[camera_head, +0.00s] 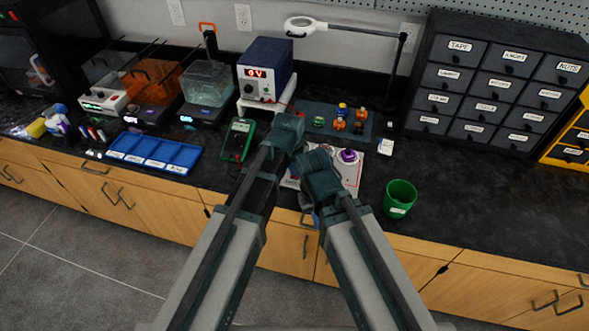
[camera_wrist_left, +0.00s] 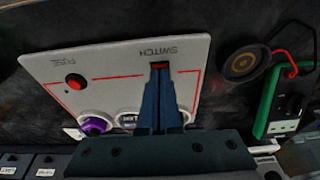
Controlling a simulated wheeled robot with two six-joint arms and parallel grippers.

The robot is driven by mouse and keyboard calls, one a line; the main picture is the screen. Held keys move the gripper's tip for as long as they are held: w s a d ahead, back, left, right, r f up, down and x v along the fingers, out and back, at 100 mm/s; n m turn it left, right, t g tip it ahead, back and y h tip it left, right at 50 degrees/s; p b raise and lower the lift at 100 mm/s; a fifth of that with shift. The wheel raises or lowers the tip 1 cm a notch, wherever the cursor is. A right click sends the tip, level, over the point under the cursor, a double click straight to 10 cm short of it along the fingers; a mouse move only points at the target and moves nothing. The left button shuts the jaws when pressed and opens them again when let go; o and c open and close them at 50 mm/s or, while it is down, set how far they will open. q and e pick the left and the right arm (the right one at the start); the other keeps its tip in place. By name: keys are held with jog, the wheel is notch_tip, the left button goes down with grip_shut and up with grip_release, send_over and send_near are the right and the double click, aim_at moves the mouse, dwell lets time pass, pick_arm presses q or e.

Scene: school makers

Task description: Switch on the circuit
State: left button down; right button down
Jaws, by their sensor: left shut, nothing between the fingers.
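The circuit board (camera_head: 352,175) is a white panel on the counter, partly hidden behind my arms in the head view. In the left wrist view the panel (camera_wrist_left: 115,60) appears upside down, with a red line, a red FUSE button (camera_wrist_left: 75,82) and a purple knob (camera_wrist_left: 93,125). My left gripper (camera_wrist_left: 161,78) is shut and empty, its fingertips at the red switch (camera_wrist_left: 160,66) beside the SWITCH label. The fingers cover part of the switch; whether they touch it, and its position, I cannot tell. My right arm shows in the head view, but I cannot make out its gripper.
A green multimeter (camera_head: 239,138) and blue tray (camera_head: 155,151) lie left of the board. A power supply (camera_head: 265,70) stands behind. A green cup (camera_head: 400,197) stands to the right. A dark round part (camera_wrist_left: 243,64) lies beside the panel. The counter at right is clear.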

dwell(0.3)
pick_arm(q)
jog(key=shift+s+f, duration=0.15)
jog(key=shift+f, duration=0.2)
jog(key=shift+r, duration=0.1)
jog(key=shift+w+d+r, duration=0.15)
jog(key=shift+w+r, duration=0.15)
jog(key=shift+w, duration=0.45)
